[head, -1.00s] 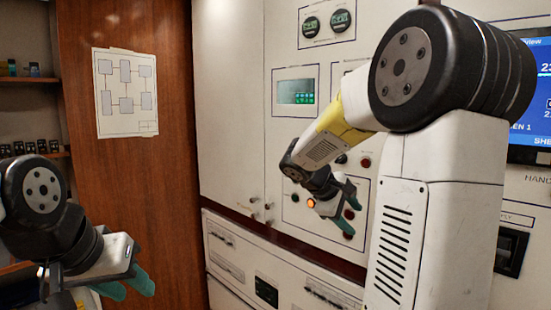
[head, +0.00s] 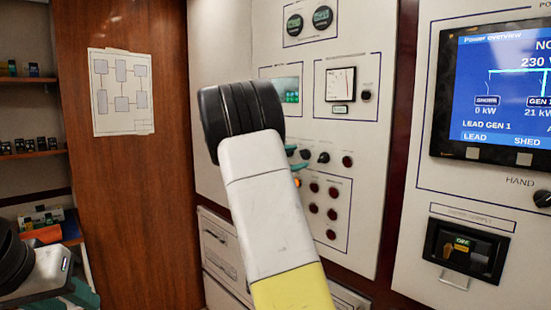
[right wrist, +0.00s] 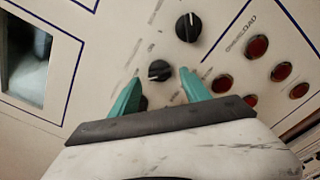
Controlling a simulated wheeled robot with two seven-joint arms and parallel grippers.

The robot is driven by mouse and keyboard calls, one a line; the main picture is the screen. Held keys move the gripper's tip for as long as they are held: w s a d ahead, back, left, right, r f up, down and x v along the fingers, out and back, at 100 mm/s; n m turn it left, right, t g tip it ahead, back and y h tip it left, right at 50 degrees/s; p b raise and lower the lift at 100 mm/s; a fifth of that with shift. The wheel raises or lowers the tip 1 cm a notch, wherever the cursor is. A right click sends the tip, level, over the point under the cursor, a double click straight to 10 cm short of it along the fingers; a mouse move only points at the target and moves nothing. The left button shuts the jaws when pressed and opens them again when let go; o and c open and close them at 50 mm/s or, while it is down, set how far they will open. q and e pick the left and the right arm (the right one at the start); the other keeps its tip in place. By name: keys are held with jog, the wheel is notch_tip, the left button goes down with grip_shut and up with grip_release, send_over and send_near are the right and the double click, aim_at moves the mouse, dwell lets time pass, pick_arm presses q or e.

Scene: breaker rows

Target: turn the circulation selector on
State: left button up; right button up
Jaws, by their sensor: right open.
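Black selector knobs sit in a row on the pale panel; their labels are too blurred to tell which is the circulation selector. In the right wrist view one knob (right wrist: 160,70) lies between the fingertips of my right gripper (right wrist: 159,77), which is open with a finger on either side; I cannot tell whether they touch it. Another knob (right wrist: 188,27) is just beyond. In the head view my right gripper (head: 295,158) is mostly hidden behind my arm, with knobs (head: 324,157) to its right. My left gripper (head: 82,294) is partly cut off at the lower left.
Red lamps or buttons (head: 331,213) fill a framed group below the knobs. A meter (head: 340,84) and a small screen (head: 286,90) are above. A large blue display (head: 495,90) and a breaker handle (head: 462,255) are at the right. Shelves (head: 35,155) stand at the left.

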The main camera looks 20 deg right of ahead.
jog(key=shift+w+d, duration=0.15)
jog(key=shift+d, duration=0.3)
grip_shut()
